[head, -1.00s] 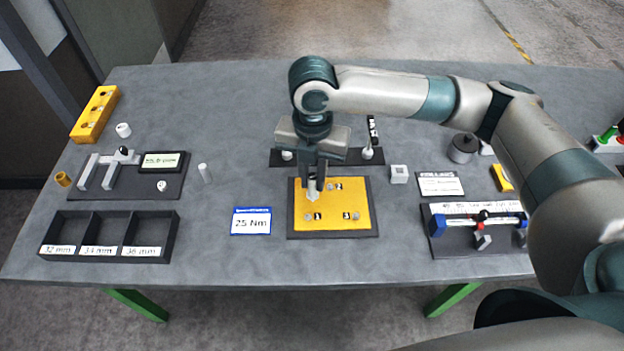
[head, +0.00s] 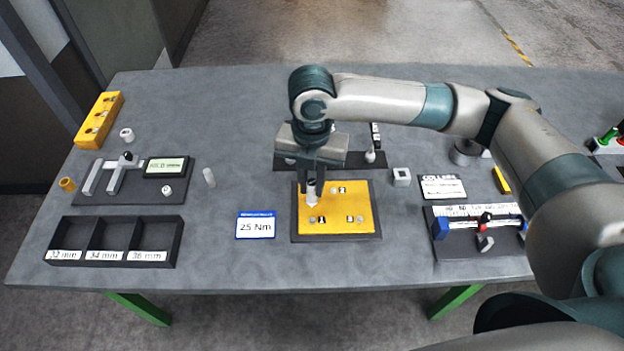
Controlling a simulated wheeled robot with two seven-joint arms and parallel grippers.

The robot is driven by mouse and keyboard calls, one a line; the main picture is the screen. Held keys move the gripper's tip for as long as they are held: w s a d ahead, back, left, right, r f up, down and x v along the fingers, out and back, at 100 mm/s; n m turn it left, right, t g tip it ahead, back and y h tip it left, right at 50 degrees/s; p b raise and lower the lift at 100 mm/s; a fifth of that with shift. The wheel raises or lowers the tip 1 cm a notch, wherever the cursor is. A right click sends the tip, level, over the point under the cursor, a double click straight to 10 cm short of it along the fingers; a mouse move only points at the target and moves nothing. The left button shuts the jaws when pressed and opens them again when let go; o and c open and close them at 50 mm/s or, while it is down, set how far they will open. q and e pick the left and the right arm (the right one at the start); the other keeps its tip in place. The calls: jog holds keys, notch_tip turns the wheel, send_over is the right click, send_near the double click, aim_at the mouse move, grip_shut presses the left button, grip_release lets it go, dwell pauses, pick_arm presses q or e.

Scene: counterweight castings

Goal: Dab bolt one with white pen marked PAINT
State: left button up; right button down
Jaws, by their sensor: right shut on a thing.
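The yellow plate (head: 336,228) lies on a dark base in the middle of the table. It carries small grey bolts beside number labels. The bolt (head: 311,219) at its front left, by a label that looks like 1, is in sight. Another bolt (head: 360,219) sits by label 3 at front right. My right gripper (head: 312,182) points down over the plate's left part, shut on a white pen (head: 312,198). The pen's lower end is just behind the front-left bolt in the picture; I cannot tell whether it touches anything. Its PAINT marking is not readable. My left gripper is out of view.
A 25 Nm card (head: 255,226) lies left of the plate. A dark three-compartment tray (head: 115,222) and a gauge with a display (head: 165,168) stand further left. A dark rack (head: 283,161) is behind the gripper. A scale fixture (head: 480,240) stands at right.

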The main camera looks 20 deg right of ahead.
aim_at(313, 201)
jog(key=shift+f+b, duration=0.7)
jog(key=shift+f, duration=1.8)
jog(key=shift+p, duration=1.1)
jog(key=shift+f, duration=0.4)
dwell(1.2)
jog(key=shift+s+f, duration=0.15)
dwell(2.7)
